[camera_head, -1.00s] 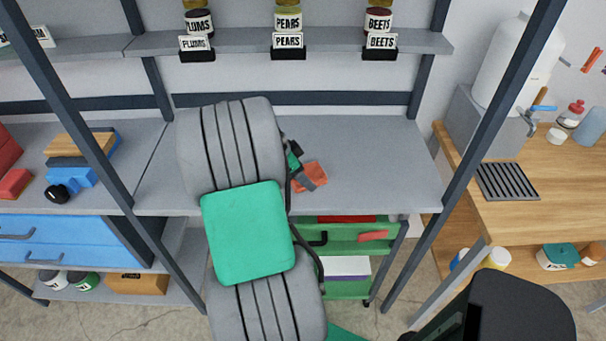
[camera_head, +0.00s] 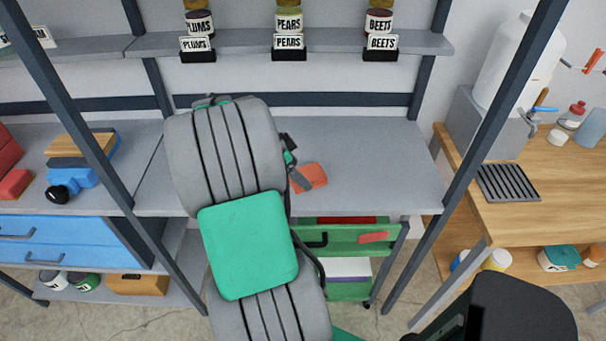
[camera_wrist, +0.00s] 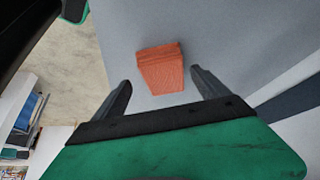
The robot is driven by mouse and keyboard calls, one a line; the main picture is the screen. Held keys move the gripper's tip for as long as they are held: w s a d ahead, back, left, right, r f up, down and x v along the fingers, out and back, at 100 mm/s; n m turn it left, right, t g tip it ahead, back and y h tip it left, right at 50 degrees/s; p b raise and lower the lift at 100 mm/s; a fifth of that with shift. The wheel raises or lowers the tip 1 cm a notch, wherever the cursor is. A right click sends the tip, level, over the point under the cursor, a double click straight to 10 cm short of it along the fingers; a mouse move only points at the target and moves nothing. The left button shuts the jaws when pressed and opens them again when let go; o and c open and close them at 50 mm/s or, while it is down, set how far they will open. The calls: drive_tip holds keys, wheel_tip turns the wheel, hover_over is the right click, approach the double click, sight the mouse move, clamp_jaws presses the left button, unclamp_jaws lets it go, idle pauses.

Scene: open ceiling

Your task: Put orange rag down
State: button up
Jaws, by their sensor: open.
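The orange rag (camera_head: 312,176) lies folded on the grey middle shelf (camera_head: 375,165), just right of my arm. In the wrist view the rag (camera_wrist: 162,70) lies flat on the grey surface, beyond and between my fingertips. My gripper (camera_wrist: 158,85) is open and empty, its two dark fingers spread wide and apart from the rag. In the head view my gripper (camera_head: 299,172) is partly hidden behind my arm, with one dark finger showing close to the rag's left side.
Jars labelled plums, pears (camera_head: 288,22) and beets stand on the upper shelf. A green drawer unit (camera_head: 345,240) is below the shelf. Blue and wooden items (camera_head: 75,165) lie at left. A wooden counter (camera_head: 530,215) is at right. The shelf right of the rag is clear.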

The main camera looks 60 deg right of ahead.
drive_tip(key=v, duration=0.8)
drive_tip(key=w+a+r+n+t, duration=0.1)
drive_tip(key=w+a+n+t, duration=0.2)
drive_tip(key=w+a+n, duration=0.35)
drive_tip(key=w+a+n+t, duration=0.2)
drive_tip(key=w+a+n, duration=0.2)
drive_tip(key=a+n, duration=0.5)
drive_tip(key=s+a+f+n+t+y, duration=0.1)
drive_tip(key=a+n, duration=0.4)
drive_tip(key=a, duration=0.6)
drive_tip(key=s+a+f+n+t+y, duration=0.1)
drive_tip(key=a+n+y, duration=0.2)
drive_tip(key=a, duration=0.8)
drive_tip(key=n, duration=0.2)
drive_tip(key=shift+a+n, duration=0.35)
drive_tip(key=shift+a, duration=0.05)
drive_tip(key=shift+s+f, duration=0.1)
drive_tip(key=shift+s, duration=0.05)
drive_tip(key=shift+c, duration=0.2)
